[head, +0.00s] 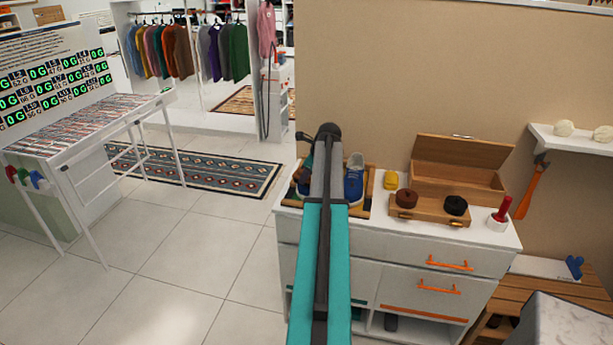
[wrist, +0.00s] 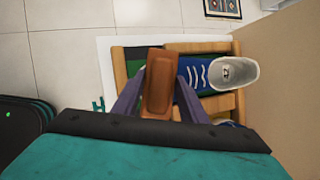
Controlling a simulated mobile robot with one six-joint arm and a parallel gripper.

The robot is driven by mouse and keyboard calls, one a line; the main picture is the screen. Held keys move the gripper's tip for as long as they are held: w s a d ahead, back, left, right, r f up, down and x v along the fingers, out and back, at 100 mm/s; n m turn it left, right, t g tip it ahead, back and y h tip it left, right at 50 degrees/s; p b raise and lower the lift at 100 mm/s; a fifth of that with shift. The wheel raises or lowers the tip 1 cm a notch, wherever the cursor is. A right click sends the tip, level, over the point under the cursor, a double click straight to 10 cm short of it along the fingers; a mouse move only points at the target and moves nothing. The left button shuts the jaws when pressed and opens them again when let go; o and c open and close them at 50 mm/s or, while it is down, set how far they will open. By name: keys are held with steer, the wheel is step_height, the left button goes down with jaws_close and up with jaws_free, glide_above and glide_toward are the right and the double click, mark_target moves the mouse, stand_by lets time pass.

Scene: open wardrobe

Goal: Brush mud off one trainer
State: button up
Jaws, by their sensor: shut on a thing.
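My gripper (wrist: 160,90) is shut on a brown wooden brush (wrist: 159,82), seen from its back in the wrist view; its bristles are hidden. The brush is over the wooden tray (wrist: 119,70), left of a blue trainer (wrist: 208,74) with white laces and a pale lining. I cannot tell whether the brush touches the trainer. In the head view this blue trainer (head: 354,181) stands in the tray (head: 368,205), right of my arm. Another dark blue shape (head: 304,177) shows left of my arm, partly hidden. My arm hides the gripper and brush there.
The tray sits on a white drawer cabinet (head: 400,243). To its right are a yellow item (head: 391,180), an open wooden box (head: 459,165), two round tins (head: 407,198) and a red-handled tool (head: 502,209). A beige wall (head: 410,80) rises behind. Tiled floor lies left.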

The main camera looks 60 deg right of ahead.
steer(key=shift+d, duration=0.15)
steer(key=shift+w+d+r, duration=0.1)
steer(key=shift+w+d, duration=0.05)
steer(key=shift+d, duration=0.3)
steer(key=shift+w+d+r, duration=0.1)
steer(key=shift+d, duration=0.3)
steer(key=shift+d+p, duration=0.15)
steer(key=shift+p, duration=0.15)
steer(key=shift+w+d+r, duration=0.3)
steer(key=shift+d+r, duration=0.1)
steer(key=shift+d, duration=0.35)
steer(key=shift+s+a+f, duration=0.1)
steer(key=shift+a, duration=0.05)
steer(key=shift+s+a+f+p, duration=0.1)
steer(key=shift+a+p, duration=0.2)
steer(key=shift+s+a, duration=0.1)
steer(key=shift+a, duration=0.45)
